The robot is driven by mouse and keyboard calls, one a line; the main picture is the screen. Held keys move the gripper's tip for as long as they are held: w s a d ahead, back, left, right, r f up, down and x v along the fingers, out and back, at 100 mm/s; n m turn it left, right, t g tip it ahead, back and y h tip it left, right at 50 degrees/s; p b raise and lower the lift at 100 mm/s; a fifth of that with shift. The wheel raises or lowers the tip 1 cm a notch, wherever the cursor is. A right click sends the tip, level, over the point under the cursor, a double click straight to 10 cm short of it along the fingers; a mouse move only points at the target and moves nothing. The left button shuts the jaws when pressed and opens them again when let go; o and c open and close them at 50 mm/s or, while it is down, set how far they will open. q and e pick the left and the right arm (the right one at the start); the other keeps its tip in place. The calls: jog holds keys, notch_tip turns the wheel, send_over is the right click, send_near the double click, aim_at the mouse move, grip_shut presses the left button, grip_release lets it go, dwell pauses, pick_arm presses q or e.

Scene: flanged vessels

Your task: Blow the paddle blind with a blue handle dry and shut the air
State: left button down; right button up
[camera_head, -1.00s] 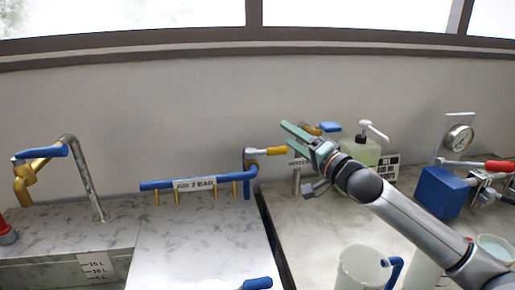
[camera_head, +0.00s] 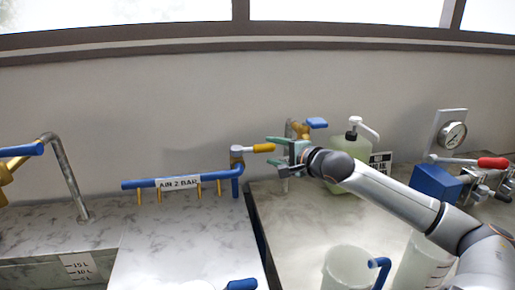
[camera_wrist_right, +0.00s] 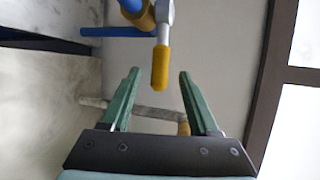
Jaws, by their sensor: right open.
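The blue handle (camera_head: 241,285) at the bottom edge of the head view looks like the paddle blind's; a pale rounded part beside it is mostly cut off. The blue air pipe (camera_head: 150,184) labelled AIR 2 BAR has several brass nozzles pointing down over the counter. Its valve lever has a yellow grip (camera_head: 263,148) pointing right. My right gripper (camera_head: 274,154) is open, with its green fingers close to the end of that grip. In the right wrist view the yellow grip (camera_wrist_right: 160,68) lies just ahead of the open fingers, near the gap between them. My left gripper is out of view.
A pump bottle (camera_head: 349,170) and a brass tap with a blue handle (camera_head: 316,123) stand behind my right arm. A blue block (camera_head: 437,184) with a red-handled clamp is at right. White jugs (camera_head: 350,268) stand at front right. The counter under the nozzles is clear.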

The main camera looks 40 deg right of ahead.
aim_at(267, 148)
jog(key=shift+p+x, duration=0.55)
jog(key=shift+x, duration=1.7)
jog(key=shift+p+x, duration=0.4)
jog(key=shift+x, duration=1.4)
jog(key=shift+d, duration=0.1)
grip_shut()
